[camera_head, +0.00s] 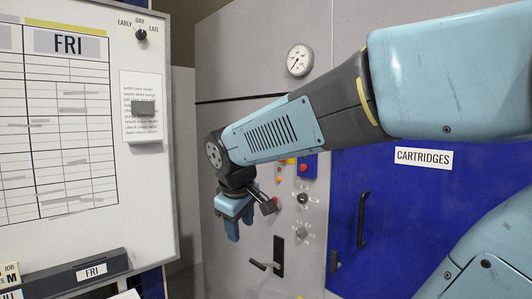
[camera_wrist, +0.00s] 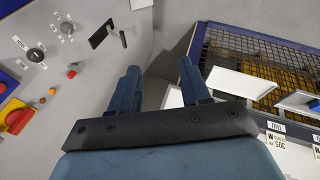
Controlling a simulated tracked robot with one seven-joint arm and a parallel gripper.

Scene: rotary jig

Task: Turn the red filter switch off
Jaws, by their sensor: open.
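A red rotary switch (camera_wrist: 18,119) on a yellow plate shows at the lower left edge of the wrist view, partly cut off. Its label cannot be read, and the way its handle points is hard to tell. In the head view my arm hides most of that area, with only a bit of yellow (camera_head: 290,160) showing. My gripper (camera_head: 232,228) hangs in front of the grey cabinet, fingers down. In the wrist view my gripper (camera_wrist: 158,75) is open, with nothing between its fingers, apart from the switch and to its right.
Near the switch are a red button (camera_wrist: 72,73), an orange button (camera_wrist: 52,91), dark knobs (camera_wrist: 35,54) and a black lever handle (camera_wrist: 107,36). A mesh-backed rack (camera_wrist: 255,62) stands at the right. A whiteboard (camera_head: 60,130) and a blue CARTRIDGES door (camera_head: 425,200) flank the panel.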

